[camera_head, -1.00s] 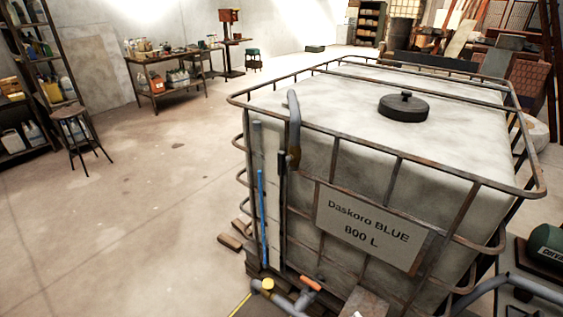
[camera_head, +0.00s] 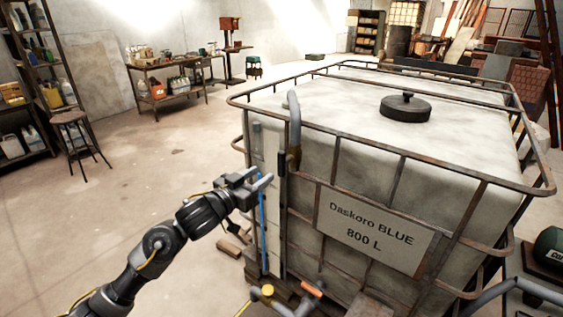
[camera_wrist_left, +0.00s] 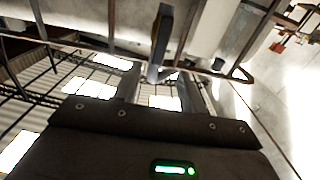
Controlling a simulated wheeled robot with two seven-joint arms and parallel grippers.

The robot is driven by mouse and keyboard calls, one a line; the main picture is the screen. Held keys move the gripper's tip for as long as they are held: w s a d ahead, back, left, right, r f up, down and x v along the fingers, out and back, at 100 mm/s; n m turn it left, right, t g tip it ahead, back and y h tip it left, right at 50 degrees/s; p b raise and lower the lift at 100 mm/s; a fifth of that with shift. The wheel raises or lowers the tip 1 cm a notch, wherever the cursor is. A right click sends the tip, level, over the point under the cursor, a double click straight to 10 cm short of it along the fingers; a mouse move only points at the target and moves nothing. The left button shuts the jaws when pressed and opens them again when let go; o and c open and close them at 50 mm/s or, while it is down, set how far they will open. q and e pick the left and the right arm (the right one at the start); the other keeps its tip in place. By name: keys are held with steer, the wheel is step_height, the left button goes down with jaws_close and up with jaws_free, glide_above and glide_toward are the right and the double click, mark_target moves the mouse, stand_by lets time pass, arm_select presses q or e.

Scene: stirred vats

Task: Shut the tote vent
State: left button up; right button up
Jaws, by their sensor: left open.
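The tote (camera_head: 320,160) is a big whitish tank in a rusty pipe cage, with a plate reading "Daskoro BLUE 800 L". A round black lid (camera_head: 405,108) with a small knob sits on its top. A grey bent pipe (camera_head: 294,120) stands at its near left corner; I cannot tell which part is the vent. My left gripper (camera_head: 262,180) is open and empty beside that corner, below the pipe's bend and in front of the blue strip (camera_head: 263,235). In the left wrist view, a blue-grey bar (camera_wrist_left: 163,35) shows beyond my left fingers (camera_wrist_left: 160,92). My right gripper is out of view.
The cage's top rail (camera_head: 330,128) runs around the tote's upper edge. Pipes with a yellow cap (camera_head: 267,290) and an orange handle (camera_head: 311,290) lie low in front. A stool (camera_head: 75,135) and a workbench (camera_head: 165,75) stand left. The floor between is clear.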

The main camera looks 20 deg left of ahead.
mark_target(280, 162)
arm_select(q)
steer(key=p+x, duration=0.2)
steer(key=x, duration=0.8)
steer(key=shift+w, duration=0.25)
jaws_close()
